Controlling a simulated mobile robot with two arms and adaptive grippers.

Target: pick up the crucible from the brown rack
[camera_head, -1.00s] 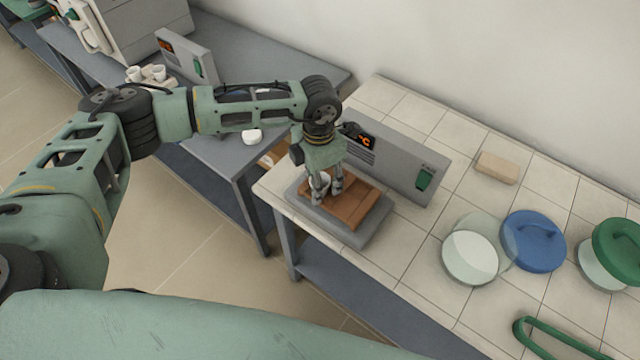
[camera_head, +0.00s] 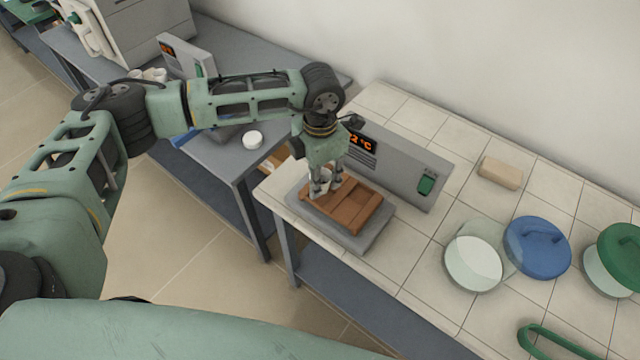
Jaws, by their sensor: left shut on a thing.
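The brown rack (camera_head: 352,212) lies on a grey hot plate (camera_head: 366,239) with an upright display panel behind it. My left gripper (camera_head: 325,188) points down over the rack's left end. It is shut on the small white crucible (camera_head: 324,177), which shows only in part between the fingers. I cannot tell whether the crucible is clear of the rack or still touching it. My right gripper is not in view.
Right of the rack, a clear glass dish (camera_head: 473,263), a blue lid (camera_head: 538,247), a green-lidded jar (camera_head: 617,260) and a beige block (camera_head: 500,172) stand on the tiled bench. A grey table with a white round item (camera_head: 252,140) is at left.

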